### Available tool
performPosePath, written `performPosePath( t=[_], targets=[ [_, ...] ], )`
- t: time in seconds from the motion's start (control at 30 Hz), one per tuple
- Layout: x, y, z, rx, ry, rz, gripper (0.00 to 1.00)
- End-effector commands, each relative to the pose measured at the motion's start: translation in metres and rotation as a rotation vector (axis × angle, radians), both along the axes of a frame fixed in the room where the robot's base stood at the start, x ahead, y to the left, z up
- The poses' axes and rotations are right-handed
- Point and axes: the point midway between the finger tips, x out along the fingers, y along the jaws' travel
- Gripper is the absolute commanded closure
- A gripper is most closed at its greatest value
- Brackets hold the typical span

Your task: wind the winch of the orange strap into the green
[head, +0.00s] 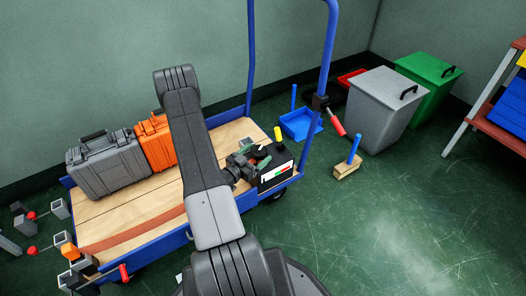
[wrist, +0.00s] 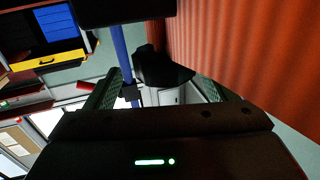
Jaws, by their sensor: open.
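An orange-brown strap (head: 130,236) lies across the wooden deck of a blue trolley (head: 150,255). A black unit (head: 270,184) with a white, green and red gauge face (head: 276,175) and a yellow knob stands at the deck's right end; the gauge reading is too small to tell. My gripper (head: 243,160) is open close to the left of this unit. In the wrist view, a dark rounded part (wrist: 160,68) shows between the green-padded fingers of my gripper (wrist: 157,78); contact is unclear. An orange ribbed surface (wrist: 240,55) fills the right. My arm hides part of the strap.
A grey case (head: 102,165) and an orange case (head: 155,142) stand on the deck. Beyond the trolley are a grey bin (head: 383,112), a green bin (head: 428,80), a blue dustpan (head: 300,124) and a brush (head: 348,168). The right foreground floor is clear.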

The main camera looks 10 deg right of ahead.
Motion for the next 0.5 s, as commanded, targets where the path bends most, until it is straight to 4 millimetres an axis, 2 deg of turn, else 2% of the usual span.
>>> performPosePath(
  t=[0.03,0.2,0.5],
  targets=[
    [0.005,-0.008,-0.001,0.000,-0.003,-0.003,0.22],
    [0.018,-0.026,-0.001,0.000,-0.001,-0.002,0.22],
    [0.024,-0.034,0.001,-0.001,-0.001,0.001,0.22]
  ],
)
